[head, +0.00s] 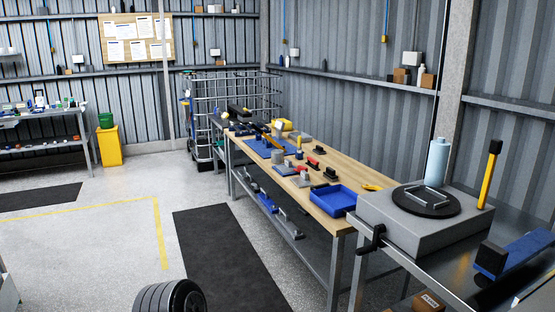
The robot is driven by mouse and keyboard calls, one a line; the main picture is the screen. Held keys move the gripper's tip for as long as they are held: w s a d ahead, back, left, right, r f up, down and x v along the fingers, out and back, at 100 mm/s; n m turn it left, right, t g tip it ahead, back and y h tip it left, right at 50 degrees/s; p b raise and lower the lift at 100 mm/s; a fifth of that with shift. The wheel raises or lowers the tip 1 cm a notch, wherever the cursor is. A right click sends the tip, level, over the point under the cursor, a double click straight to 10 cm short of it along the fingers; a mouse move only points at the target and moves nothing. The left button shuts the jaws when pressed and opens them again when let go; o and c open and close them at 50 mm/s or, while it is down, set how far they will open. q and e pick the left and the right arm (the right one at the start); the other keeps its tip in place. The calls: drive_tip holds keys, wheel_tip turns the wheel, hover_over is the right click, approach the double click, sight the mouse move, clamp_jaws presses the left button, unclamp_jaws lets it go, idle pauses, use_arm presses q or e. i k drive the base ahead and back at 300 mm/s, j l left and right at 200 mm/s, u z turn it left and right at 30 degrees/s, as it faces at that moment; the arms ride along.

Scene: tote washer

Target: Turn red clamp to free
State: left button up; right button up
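Small red-and-black pieces lie among the tools on the wooden workbench (337,213). One red-and-black piece (313,163) is near the bench's middle, and a small red part (302,170) shows just left of it. They are too small to tell whether either is the red clamp, or how a clamp is set. Neither of my grippers shows in the head view.
A blue tray (334,199) sits at the bench's near end. A grey block (400,225) with a black round plate (407,206) stands on the metal counter at right. A black mat (225,255) lies on open floor left of the bench.

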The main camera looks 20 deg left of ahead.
sight(299, 168)
drive_tip(key=i+j+u, duration=0.15)
drive_tip(key=i, duration=0.4)
drive_tip(key=i+j+u, duration=0.1)
drive_tip(key=i, duration=0.45)
drive_tip(key=i+j+u, duration=0.15)
drive_tip(key=i, duration=0.4)
drive_tip(key=j+z, duration=0.1)
drive_tip(key=z, duration=0.35)
drive_tip(key=i+j+z, duration=0.1)
drive_tip(key=z, duration=0.3)
drive_tip(key=j+z, duration=0.1)
drive_tip(key=z, duration=0.35)
drive_tip(key=i+j+z, duration=0.1)
drive_tip(key=j+z, duration=0.35)
drive_tip(key=j, duration=0.4)
drive_tip(key=j+z, duration=0.4)
drive_tip(key=j, duration=0.45)
drive_tip(key=k+j+z, duration=0.1)
drive_tip(key=j+z, duration=0.35)
drive_tip(key=j, duration=0.4)
drive_tip(key=k+j, duration=0.1)
drive_tip(key=j, duration=0.3)
drive_tip(key=k+j, duration=0.1)
drive_tip(key=j, duration=0.7)
drive_tip(key=k+j, duration=0.15)
drive_tip(key=j, duration=0.3)
drive_tip(key=k+j, duration=0.1)
drive_tip(key=j, duration=0.3)
